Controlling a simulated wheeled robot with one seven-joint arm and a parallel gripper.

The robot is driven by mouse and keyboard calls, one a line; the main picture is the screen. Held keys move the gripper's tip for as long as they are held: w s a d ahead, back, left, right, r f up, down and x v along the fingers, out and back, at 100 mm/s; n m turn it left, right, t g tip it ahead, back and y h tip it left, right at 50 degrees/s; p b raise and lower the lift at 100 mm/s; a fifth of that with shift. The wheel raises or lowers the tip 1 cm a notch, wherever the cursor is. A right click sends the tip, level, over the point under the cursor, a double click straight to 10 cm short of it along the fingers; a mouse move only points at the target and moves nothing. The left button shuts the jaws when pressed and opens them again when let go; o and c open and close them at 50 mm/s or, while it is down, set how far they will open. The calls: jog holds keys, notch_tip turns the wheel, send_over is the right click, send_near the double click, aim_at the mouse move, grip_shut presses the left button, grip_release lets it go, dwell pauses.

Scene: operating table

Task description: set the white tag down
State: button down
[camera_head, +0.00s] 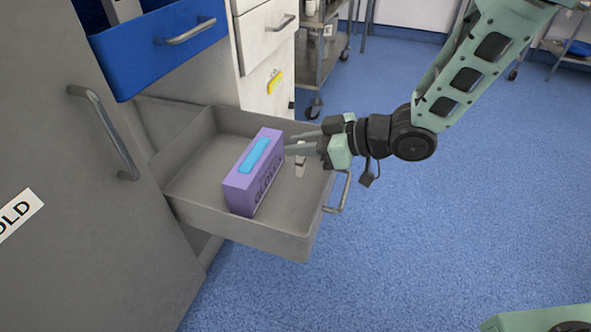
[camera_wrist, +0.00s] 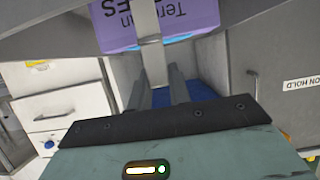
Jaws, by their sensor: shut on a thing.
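The white tag (camera_wrist: 149,38) shows in the wrist view as a narrow pale strip between my fingers. In the head view a small pale piece of it (camera_head: 300,164) hangs just below the fingers. My gripper (camera_head: 291,143) is shut on the tag and reaches in over the right side of the open grey drawer (camera_head: 192,192). In the wrist view my gripper (camera_wrist: 158,84) points past the drawer toward the cabinet fronts. I cannot tell whether the tag touches the drawer floor.
A purple glove box (camera_head: 239,190) with a blue top opening stands in the drawer, just left of my fingertips. A blue drawer (camera_head: 160,50) is open above. The drawer handle (camera_head: 341,193) sticks out at the right. Bare drawer floor shows around the box.

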aim_at(304, 163)
jog(key=shift+f+b, duration=1.05)
jog(key=shift+f, duration=1)
jog(key=shift+f, duration=0.1)
jog(key=shift+f, duration=0.4)
jog(key=shift+f, duration=0.1)
jog(key=c, duration=1.3)
grip_release()
